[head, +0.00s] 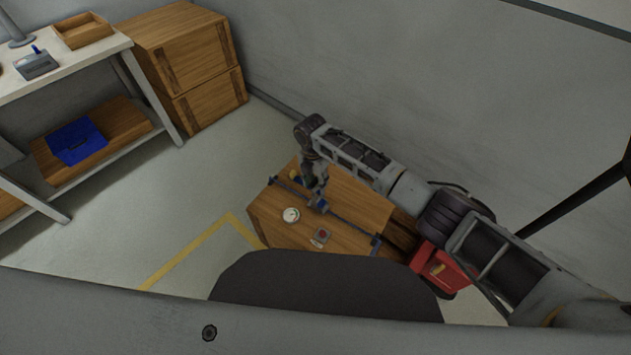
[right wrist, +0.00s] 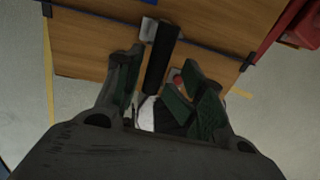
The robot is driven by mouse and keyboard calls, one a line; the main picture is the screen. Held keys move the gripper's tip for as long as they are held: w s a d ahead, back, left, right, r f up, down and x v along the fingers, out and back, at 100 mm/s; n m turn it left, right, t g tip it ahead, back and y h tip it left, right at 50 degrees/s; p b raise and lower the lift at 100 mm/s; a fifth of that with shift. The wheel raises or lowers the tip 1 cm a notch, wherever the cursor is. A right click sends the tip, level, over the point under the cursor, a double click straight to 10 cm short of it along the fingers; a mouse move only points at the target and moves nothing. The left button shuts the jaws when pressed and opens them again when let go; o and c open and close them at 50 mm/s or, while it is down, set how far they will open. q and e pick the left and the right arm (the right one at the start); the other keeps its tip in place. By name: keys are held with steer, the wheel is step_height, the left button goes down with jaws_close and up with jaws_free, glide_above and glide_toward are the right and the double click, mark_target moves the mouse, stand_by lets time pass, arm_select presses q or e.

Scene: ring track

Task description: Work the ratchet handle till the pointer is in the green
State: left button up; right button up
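A wooden crate (head: 345,205) stands on the floor with a dark strap (head: 348,219) across its top. A ratchet with blue parts (head: 319,206) sits on the strap. A round white gauge (head: 291,214) lies on the crate; its pointer and green zone are too small to read. My right gripper (head: 315,192) is over the ratchet, pointing down. In the right wrist view, the black ratchet handle (right wrist: 160,55) lies between the open fingers of my right gripper (right wrist: 161,75), with gaps on both sides. My left gripper is out of view.
A small grey box with a red button (head: 320,236) is on the crate near the gauge. A red container (head: 440,268) stands right of the crate. A workbench (head: 75,68) and stacked wooden boxes (head: 190,60) are at left. The floor between is clear.

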steer(key=shift+r, duration=0.35)
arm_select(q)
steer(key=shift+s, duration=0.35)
arm_select(e)
step_height(320, 180, up, 11)
steer(key=shift+w+a, duration=0.15)
steer(key=shift+a, duration=0.15)
steer(key=shift+r, duration=0.1)
